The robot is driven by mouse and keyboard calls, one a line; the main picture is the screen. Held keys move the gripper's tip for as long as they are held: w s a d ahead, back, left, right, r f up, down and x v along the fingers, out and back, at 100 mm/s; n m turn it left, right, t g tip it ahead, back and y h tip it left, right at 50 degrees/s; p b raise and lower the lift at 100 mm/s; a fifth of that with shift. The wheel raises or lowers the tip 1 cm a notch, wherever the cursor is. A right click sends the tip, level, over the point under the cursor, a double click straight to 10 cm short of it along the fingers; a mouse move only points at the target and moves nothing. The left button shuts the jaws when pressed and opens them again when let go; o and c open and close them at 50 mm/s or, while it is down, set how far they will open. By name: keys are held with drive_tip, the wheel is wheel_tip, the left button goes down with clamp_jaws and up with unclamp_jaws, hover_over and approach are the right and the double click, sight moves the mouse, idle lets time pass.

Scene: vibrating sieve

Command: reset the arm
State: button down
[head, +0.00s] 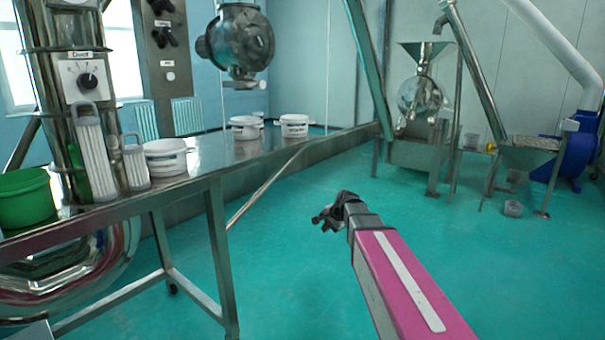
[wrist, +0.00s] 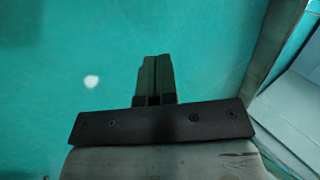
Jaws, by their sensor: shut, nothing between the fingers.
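My gripper (head: 328,219) is at the end of my pink arm in the head view, out over the green floor to the right of the metal table. It is dark and small there, and touches nothing that I can see. In the wrist view my gripper (wrist: 155,60) shows its two dark fingers side by side, shut and with nothing between them. Only bare floor (wrist: 60,40) lies beyond the fingertips.
A metal table (head: 215,185) stands on the left with white tubs (head: 166,160), a green bowl (head: 25,200) and a column with a knob panel (head: 85,80). Metal machinery (head: 420,110) and a blue blower (head: 580,145) stand at the back right. The middle floor (head: 290,270) is clear.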

drive_tip(key=s+d+f+n+g+h, duration=0.1)
drive_tip(key=s+d+f+n, duration=0.2)
drive_tip(key=s, duration=0.4)
drive_tip(key=s+d+f+n+g+h, duration=0.2)
drive_tip(key=s+d+f+n, duration=0.1)
drive_tip(key=s+f, duration=0.3)
drive_tip(key=s+d+f+n+g+h, duration=0.1)
drive_tip(key=s+d+f+n, duration=0.2)
drive_tip(key=s, duration=0.7)
drive_tip(key=shift+d+f, duration=0.25)
drive_tip(key=shift+f, duration=0.45)
